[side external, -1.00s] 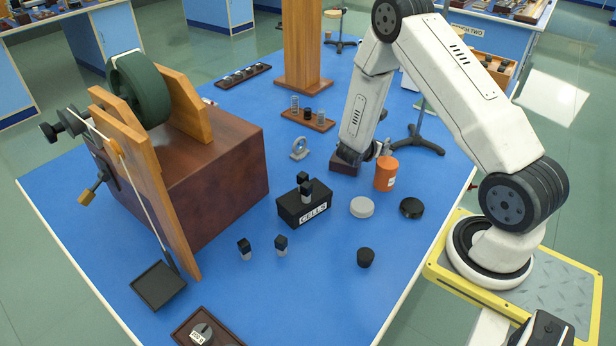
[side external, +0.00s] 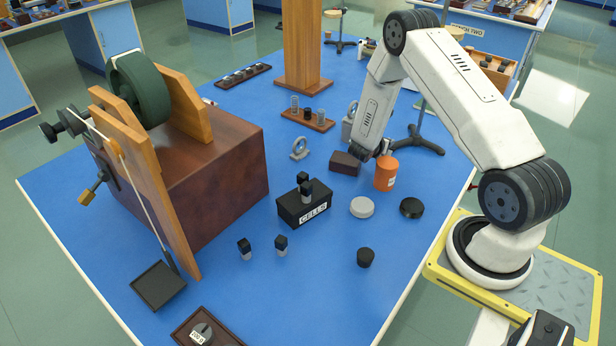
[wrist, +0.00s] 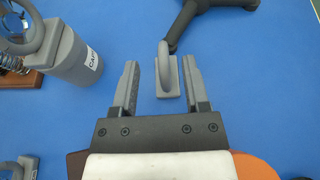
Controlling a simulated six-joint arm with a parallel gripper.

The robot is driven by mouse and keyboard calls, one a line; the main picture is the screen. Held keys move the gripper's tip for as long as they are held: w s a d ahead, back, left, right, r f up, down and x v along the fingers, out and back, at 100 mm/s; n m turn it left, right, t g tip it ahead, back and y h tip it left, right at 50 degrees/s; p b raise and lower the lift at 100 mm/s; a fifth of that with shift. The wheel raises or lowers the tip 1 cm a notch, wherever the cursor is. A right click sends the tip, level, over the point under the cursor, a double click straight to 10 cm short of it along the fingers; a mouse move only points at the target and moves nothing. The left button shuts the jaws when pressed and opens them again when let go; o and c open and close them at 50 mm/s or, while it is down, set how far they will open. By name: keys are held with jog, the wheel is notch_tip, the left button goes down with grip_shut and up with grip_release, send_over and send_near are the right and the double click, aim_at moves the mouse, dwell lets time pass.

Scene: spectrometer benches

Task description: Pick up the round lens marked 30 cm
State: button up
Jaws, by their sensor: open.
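In the wrist view, a grey ring-shaped lens (wrist: 166,76) stands on a small flat base, seen nearly edge-on between my fingertips. No 30 cm marking can be read. My gripper (wrist: 159,66) is open, with one finger on each side of this lens; the right finger is closer to it. Height over the table is hard to tell. My arm hides this lens in the side view, where the gripper (side external: 374,150) is small and low. Another grey ring lens (side external: 300,148) stands further left in the side view; its mark is unreadable.
A brown block (side external: 345,163) and an orange canister (side external: 386,175) stand close to my gripper. A grey labelled cylinder (wrist: 75,60) is left of my fingers. A dark stand foot (wrist: 200,12) lies beyond the lens. Blue table is clear right of my fingers.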

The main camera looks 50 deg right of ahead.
jog(key=shift+d, duration=0.15)
jog(key=shift+x, duration=2.6)
jog(key=shift+s, duration=0.15)
jog(key=shift+c, duration=0.2)
grip_shut()
